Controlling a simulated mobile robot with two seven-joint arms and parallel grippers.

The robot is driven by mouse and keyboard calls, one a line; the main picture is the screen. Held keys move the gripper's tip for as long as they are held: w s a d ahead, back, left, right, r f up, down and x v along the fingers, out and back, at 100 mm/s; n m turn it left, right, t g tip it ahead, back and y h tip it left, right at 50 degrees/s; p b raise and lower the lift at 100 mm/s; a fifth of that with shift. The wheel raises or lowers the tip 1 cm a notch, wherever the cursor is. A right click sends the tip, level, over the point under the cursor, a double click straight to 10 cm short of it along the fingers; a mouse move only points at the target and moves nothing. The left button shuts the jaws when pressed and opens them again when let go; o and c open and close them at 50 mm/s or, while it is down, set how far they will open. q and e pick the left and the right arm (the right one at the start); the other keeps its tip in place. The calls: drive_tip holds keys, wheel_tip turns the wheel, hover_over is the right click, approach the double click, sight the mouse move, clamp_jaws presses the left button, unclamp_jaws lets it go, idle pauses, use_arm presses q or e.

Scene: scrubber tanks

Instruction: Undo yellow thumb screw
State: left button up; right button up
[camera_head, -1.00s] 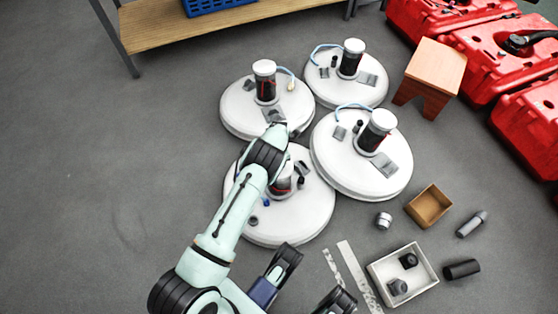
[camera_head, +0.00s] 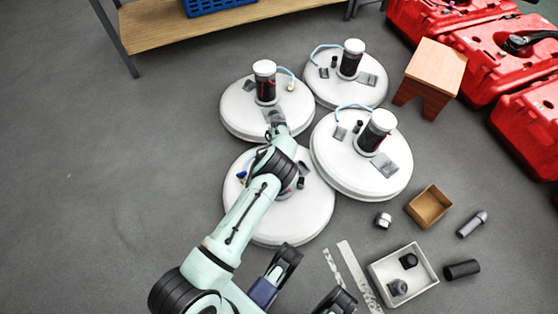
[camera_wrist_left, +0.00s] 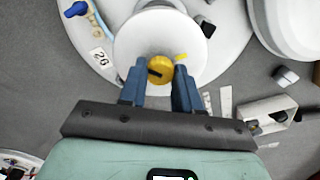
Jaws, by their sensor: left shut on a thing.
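The yellow thumb screw (camera_wrist_left: 160,70) shows in the left wrist view as a round knob with a dark slot, in front of a white round cap (camera_wrist_left: 140,44). My left gripper (camera_wrist_left: 160,72) has its two blue fingers on either side of the knob and is shut on it. The cap is above a white round tank (camera_wrist_left: 235,45), which appears to be the front tank (camera_head: 310,218) in the head view. There my left arm covers the screw and most of the tank's canister.
Three more white tanks stand close behind and beside, one at the left (camera_head: 232,112). A grey tray (camera_head: 378,272) with dark parts, a brown box (camera_head: 429,206) and loose cylinders lie at the right. A wooden stool (camera_head: 436,68) stands farther back. The floor at the left is clear.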

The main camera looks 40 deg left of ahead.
use_arm(q)
drive_tip(key=shift+s+f+n, duration=0.15)
drive_tip(key=shift+f+n, duration=0.05)
drive_tip(key=shift+n, duration=0.7)
drive_tip(key=shift+d, duration=0.1)
drive_tip(key=o, duration=1.1)
drive_tip(key=shift+c, duration=0.2)
drive_tip(key=shift+r, duration=0.1)
drive_tip(key=shift+r, duration=0.45)
wheel_tip(320, 180, up, 12)
drive_tip(key=p, duration=0.3)
drive_tip(key=shift+r, duration=0.2)
use_arm(e)
drive_tip(key=w+r+t, duration=0.2)
drive_tip(key=w+r, duration=0.1)
drive_tip(key=w, duration=0.3)
drive_tip(key=shift+a+r, duration=0.15)
drive_tip(key=shift+a, duration=0.2)
